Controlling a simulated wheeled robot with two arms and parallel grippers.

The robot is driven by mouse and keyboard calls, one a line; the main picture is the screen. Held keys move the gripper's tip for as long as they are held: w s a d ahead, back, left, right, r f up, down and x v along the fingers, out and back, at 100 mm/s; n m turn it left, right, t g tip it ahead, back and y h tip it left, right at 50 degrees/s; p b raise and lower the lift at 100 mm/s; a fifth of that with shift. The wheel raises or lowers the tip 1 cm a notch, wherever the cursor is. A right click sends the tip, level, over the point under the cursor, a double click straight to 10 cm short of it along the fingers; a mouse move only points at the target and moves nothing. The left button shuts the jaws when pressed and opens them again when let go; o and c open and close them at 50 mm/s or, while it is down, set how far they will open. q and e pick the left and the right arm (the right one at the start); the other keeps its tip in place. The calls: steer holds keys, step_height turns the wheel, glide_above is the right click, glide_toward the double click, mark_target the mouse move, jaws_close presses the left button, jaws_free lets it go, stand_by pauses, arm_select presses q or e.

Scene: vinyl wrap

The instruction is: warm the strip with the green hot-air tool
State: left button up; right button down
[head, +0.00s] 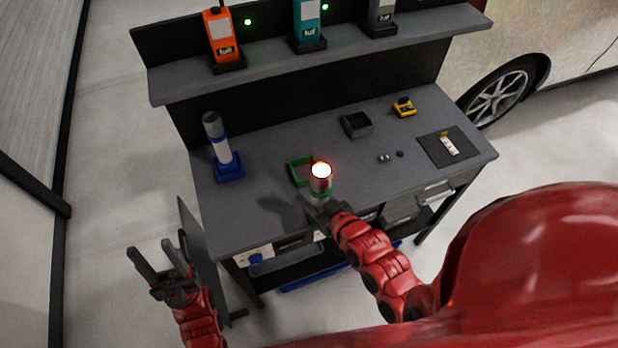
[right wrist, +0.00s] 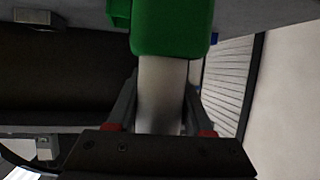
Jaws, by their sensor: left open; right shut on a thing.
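The green hot-air tool (head: 320,186) is in my right gripper (head: 324,206), above the front middle of the bench, its end glowing orange-white. In the right wrist view my right gripper (right wrist: 158,105) is shut on the tool's pale grip, below its green body (right wrist: 172,28). A green holder (head: 300,171) stands just left of the tool. A small pale strip with a yellowish end (head: 447,144) lies on a dark mat (head: 467,150) at the bench's right end, well apart from the tool.
A dark open box (head: 356,124), a yellow item (head: 403,107) and small dark pieces (head: 384,158) lie on the bench (head: 270,130). Orange, teal and grey devices stand on the shelf. A car is behind right.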

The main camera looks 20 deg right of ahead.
steer(key=s+p, duration=0.8)
steer(key=s, duration=0.5)
steer(key=shift+d, duration=0.2)
